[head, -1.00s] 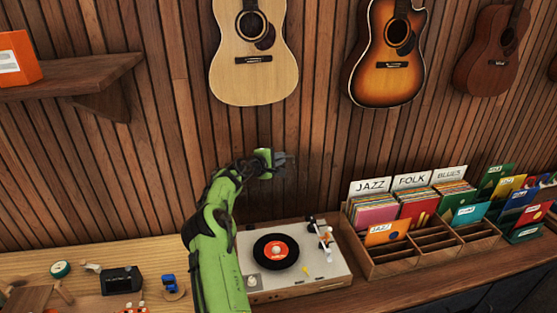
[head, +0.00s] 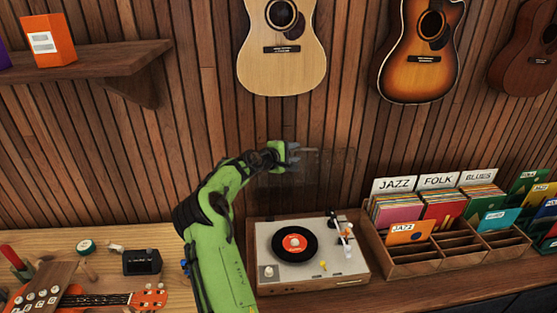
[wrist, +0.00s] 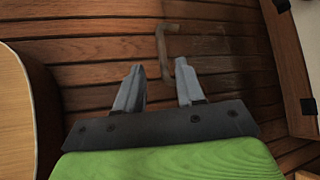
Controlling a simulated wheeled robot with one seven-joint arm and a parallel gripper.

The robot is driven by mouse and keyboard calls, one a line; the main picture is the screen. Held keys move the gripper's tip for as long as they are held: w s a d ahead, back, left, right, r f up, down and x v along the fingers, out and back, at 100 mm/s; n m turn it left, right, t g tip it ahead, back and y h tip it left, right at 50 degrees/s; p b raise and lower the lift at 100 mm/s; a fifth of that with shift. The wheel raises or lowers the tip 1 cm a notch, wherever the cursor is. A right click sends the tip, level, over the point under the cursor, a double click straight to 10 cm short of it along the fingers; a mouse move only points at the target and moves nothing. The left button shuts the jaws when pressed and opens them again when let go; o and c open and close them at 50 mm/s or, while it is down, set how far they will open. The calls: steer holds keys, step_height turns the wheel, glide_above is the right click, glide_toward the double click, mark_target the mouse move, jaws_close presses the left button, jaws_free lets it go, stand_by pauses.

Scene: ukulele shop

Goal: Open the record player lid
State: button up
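The record player (head: 345,277) stands on the wooden counter, with a black record (head: 318,243) on its platter and its top uncovered. Its clear lid (head: 330,163) shows faintly in the head view as a see-through panel, raised roughly upright behind the deck. My gripper (head: 291,153) is above the back of the player, beside or in front of the lid's left part; contact cannot be told. In the wrist view my gripper (wrist: 158,84) has its fingers spread with nothing between them. A pale bracket-like piece (wrist: 162,48), perhaps the lid's handle, lies just beyond the fingertips.
A record crate (head: 425,262) with JAZZ, FOLK and BLUES dividers stands right of the player. A red-orange ukulele (head: 145,299) and small items lie at the left. Guitars hang on the slatted wall; the natural one (head: 282,60) is above my gripper. A shelf (head: 90,62) juts out upper left.

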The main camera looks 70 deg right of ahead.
steer(key=b+v, duration=0.1)
steer(key=v, duration=0.9)
steer(key=shift+a, duration=0.25)
